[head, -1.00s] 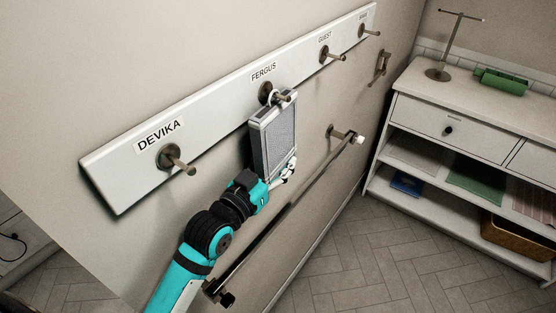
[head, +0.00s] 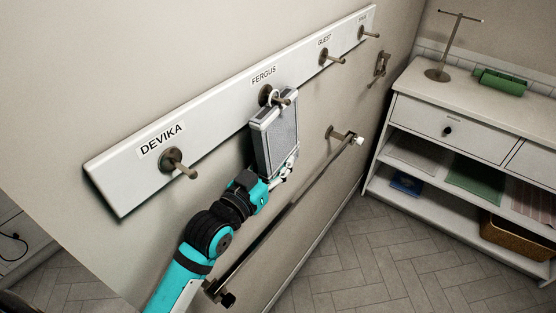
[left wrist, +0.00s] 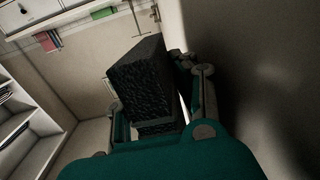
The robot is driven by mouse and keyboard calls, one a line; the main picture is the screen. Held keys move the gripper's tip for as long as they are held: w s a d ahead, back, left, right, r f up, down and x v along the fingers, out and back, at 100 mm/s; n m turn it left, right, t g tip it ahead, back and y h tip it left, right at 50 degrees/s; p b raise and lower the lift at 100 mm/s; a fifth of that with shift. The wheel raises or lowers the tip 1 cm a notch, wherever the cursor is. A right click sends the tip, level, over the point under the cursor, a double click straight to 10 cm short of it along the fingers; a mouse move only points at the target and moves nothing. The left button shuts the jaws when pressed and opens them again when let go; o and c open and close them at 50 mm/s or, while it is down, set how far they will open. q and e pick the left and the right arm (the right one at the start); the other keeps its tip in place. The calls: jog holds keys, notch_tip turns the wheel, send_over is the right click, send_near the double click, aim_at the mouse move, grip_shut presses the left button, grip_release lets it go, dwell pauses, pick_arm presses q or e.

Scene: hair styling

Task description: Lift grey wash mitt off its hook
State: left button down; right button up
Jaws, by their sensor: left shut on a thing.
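The grey wash mitt (head: 275,143), a flat grey block with pale edges, hangs by a small loop around the peg (head: 280,100) under the FERGUS label in the head view. My left gripper (head: 281,172) is at the mitt's lower end and shut on it. In the left wrist view the mitt (left wrist: 140,80) looks dark and textured and stands up between the fingers (left wrist: 160,120). The loop is still around the peg. My right gripper is not in view.
The white peg board (head: 220,115) also carries pegs labelled DEVIKA (head: 178,163) and GUEST (head: 333,57), both empty. A towel rail (head: 295,210) runs along the wall below. A white shelf unit (head: 470,110) stands at the right, with clear floor (head: 380,250) before it.

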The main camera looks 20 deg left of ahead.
pick_arm(q)
jog(key=shift+r, duration=0.15)
jog(key=shift+d, duration=0.1)
jog(key=shift+s+d+p, duration=0.2)
jog(key=shift+d+p, duration=0.15)
jog(key=shift+d, duration=0.05)
jog(key=s+d+p, duration=0.2)
jog(key=d, duration=0.4)
jog(key=shift+s+d, duration=0.2)
jog(key=shift+d, duration=0.1)
